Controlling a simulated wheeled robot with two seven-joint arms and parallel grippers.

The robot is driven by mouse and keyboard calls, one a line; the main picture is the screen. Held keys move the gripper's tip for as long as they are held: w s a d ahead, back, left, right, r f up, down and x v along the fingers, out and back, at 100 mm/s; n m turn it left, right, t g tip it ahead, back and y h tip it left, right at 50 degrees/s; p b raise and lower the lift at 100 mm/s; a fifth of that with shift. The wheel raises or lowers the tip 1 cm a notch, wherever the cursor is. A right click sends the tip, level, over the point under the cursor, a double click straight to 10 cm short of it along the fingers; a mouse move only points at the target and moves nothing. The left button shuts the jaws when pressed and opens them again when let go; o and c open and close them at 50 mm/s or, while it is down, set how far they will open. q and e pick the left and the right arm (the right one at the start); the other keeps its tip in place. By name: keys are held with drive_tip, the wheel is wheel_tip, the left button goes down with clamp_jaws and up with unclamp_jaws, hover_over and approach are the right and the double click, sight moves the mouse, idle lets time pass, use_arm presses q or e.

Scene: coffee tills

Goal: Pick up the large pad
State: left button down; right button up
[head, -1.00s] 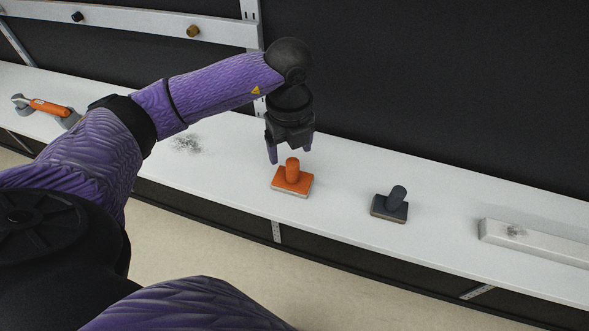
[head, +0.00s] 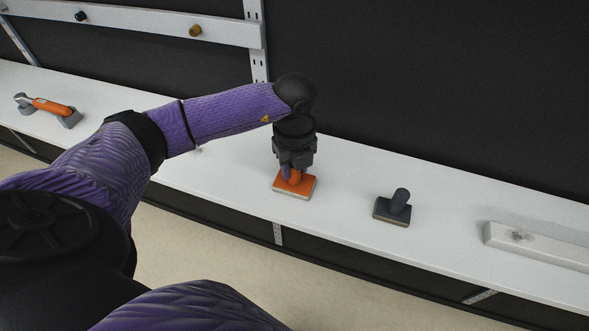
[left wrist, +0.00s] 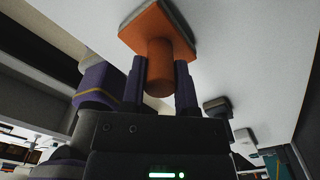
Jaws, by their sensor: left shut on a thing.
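The orange pad (head: 304,189) has a flat block with a pale underside and an upright round handle. It rests on the white shelf (head: 345,185). My left gripper (head: 293,174) points down over it and is shut on its handle. In the left wrist view the orange pad (left wrist: 158,28) shows with its handle between the two purple fingers. A dark grey pad (head: 393,209) of like shape stands to the right on the shelf, apart from the gripper. My right gripper is not in view.
A long white block (head: 540,247) with a dark smudge lies at the shelf's right end. An orange-handled tool (head: 52,106) rests in grey holders at the left. A white rail (head: 150,24) with small knobs runs above. The shelf between the two pads is clear.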

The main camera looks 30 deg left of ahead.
use_arm(q)
wheel_tip(320, 180, up, 10)
drive_tip(key=shift+r+p, duration=0.1)
drive_tip(key=shift+p, duration=0.6)
drive_tip(key=c, duration=1)
unclamp_jaws()
drive_tip(key=shift+c, duration=0.2)
clamp_jaws()
